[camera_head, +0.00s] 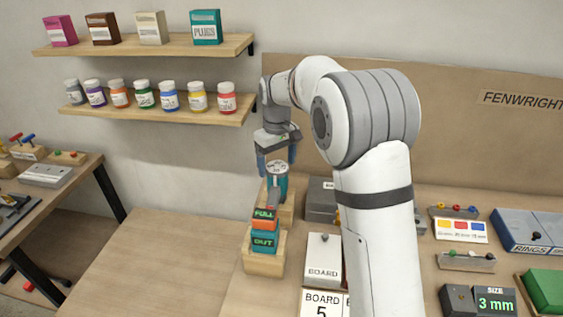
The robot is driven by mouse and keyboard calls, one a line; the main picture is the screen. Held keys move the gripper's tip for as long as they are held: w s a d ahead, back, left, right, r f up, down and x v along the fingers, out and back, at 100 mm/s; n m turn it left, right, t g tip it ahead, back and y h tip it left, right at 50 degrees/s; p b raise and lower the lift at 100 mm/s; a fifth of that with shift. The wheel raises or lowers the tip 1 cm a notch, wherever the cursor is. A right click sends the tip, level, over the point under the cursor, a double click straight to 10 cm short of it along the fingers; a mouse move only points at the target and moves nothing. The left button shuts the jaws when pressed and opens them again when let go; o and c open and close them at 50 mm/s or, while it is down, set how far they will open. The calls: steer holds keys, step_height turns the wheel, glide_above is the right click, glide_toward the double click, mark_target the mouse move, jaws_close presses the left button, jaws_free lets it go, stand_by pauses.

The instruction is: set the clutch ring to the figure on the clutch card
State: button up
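A teal upright tool (282,188) stands in a wooden holder. Its grey round top, with dark marks, looks like the clutch ring (277,167); the marks are too small to read. My gripper (277,160) is just above and behind this top, with its blue fingers spread to either side. It looks open, and I cannot tell whether a finger touches the ring. No card marked clutch can be made out; a card reading "BOARD 5" (321,304) lies at the front, partly behind my arm.
A teal and orange block reading "FULL" and "OUT" (264,238) sits in a wooden stand in front of the tool. A "SIZE 3 mm" display (495,301) is at lower right. The bench's left part (170,265) is clear.

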mark_target(278, 167)
step_height(278, 167, up, 8)
steer(key=shift+f+b, duration=0.25)
steer(key=shift+b, duration=0.15)
steer(key=shift+r, duration=0.15)
steer(key=shift+s+d+r, duration=0.1)
steer(key=shift+s+d, duration=0.05)
steer(key=s+d+r+m+t, duration=0.1)
steer(key=s+d+m, duration=0.1)
steer(key=s+d, duration=0.45)
steer(key=s+d+r+m+t, duration=0.1)
steer(key=s+d+m, duration=0.15)
steer(key=s, duration=0.65)
steer(key=s+d+f+m, duration=0.1)
steer(key=s+d+f, duration=0.1)
steer(key=s, duration=0.6)
steer(key=s+d+f+m+t, duration=0.1)
steer(key=s+d+f, duration=0.1)
steer(key=s+f, duration=0.3)
steer(key=s, duration=0.2)
steer(key=shift+s+d, duration=0.25)
steer(key=shift+s, duration=0.1)
